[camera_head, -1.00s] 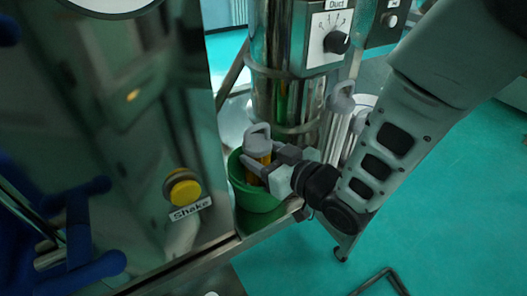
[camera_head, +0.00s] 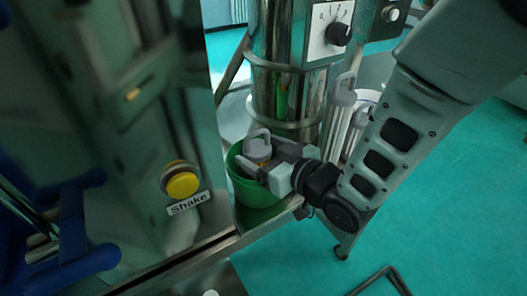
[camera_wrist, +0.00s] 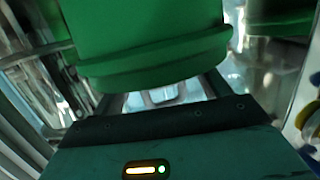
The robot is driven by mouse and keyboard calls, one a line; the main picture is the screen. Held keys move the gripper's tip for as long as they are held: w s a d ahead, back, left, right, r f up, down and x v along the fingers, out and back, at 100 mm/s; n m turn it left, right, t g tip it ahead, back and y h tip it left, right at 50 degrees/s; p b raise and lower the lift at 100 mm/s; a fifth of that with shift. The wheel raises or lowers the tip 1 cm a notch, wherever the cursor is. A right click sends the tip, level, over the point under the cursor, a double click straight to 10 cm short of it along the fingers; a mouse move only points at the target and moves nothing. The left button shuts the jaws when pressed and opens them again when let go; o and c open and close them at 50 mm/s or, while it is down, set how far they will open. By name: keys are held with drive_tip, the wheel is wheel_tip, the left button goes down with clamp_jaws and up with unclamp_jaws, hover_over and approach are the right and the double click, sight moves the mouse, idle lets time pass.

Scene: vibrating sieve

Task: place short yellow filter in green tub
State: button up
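The short yellow filter (camera_head: 258,150) stands inside the green tub (camera_head: 256,194) in the head view. Its grey cap and loop handle show near the rim, and its yellow body is mostly hidden. My gripper (camera_head: 257,157) is at the tub's mouth, its fingers on either side of the filter's cap. The fingers look open, with the filter sitting low between them. In the wrist view the green tub (camera_wrist: 150,45) fills the upper middle, and the filter cannot be made out clearly.
A shiny steel column (camera_head: 285,95) stands behind the tub. A steel panel with a yellow Shake button (camera_head: 182,185) is to the left. Another grey-handled filter (camera_head: 342,92) stands to the right, behind my arm. The tub rests near a metal ledge's edge.

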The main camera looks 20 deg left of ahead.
drive_tip(key=shift+r+p, duration=0.45)
drive_tip(key=shift+p, duration=0.1)
drive_tip(key=r+v, duration=0.1)
drive_tip(key=v, duration=0.8)
drive_tip(key=shift+p, duration=0.35)
drive_tip(key=shift+d+p, duration=0.25)
drive_tip(key=shift+p, duration=0.9)
drive_tip(key=p+v, duration=0.2)
drive_tip(key=p, duration=0.5)
drive_tip(key=shift+s+d+f, duration=0.1)
drive_tip(key=shift+s, duration=0.1)
drive_tip(key=shift+f, duration=0.15)
